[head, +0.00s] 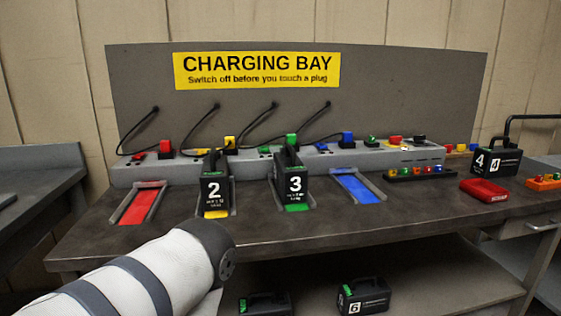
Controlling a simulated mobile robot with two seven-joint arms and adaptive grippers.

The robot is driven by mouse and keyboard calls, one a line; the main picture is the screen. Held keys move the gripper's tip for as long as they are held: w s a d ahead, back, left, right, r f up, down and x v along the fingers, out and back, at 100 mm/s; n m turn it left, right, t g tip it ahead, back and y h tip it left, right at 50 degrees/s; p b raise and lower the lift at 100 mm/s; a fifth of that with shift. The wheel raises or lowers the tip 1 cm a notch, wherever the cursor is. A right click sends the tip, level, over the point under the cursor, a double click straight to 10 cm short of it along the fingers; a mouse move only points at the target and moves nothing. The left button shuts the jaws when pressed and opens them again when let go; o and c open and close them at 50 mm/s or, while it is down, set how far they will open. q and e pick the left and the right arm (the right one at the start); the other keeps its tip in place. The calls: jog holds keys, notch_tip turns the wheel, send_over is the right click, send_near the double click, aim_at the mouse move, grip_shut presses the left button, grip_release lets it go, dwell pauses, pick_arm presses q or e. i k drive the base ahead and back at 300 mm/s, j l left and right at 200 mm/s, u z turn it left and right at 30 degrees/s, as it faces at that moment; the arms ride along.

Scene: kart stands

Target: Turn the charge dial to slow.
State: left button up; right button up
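The grey charging console (130,172) runs along the back of the bench under a yellow "CHARGING BAY" sign (257,70). At its right end are a small green part (371,141), a red part (395,140) and a dark round part (419,138). The dark part may be the charge dial, but it is too small to read its setting. A white, grey-banded link of my own arm enters from the lower left. Neither gripper is in view.
Battery 2 (214,188) and battery 3 (295,184) stand in bays. The red bay (139,206) and blue bay (357,188) are empty. Battery 4 (496,162), a red tray (484,191) and an orange block (543,182) are right. The bench front (330,228) is clear.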

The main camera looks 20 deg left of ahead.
aim_at(418, 139)
jog(key=i+l, duration=0.2)
jog(key=l, duration=0.25)
jog(key=i+l, duration=0.2)
jog(key=l, duration=0.3)
jog(key=i+l, duration=0.15)
jog(key=l, duration=0.3)
jog(key=i+l+u, duration=0.1)
jog(key=l, duration=0.35)
jog(key=i+l, duration=0.3)
jog(key=l, duration=0.2)
jog(key=i+l, duration=0.15)
jog(key=l, duration=0.35)
jog(key=i+l, duration=0.2)
jog(key=l, duration=0.25)
jog(key=i+l, duration=0.15)
jog(key=l, duration=0.35)
jog(key=u, duration=0.05)
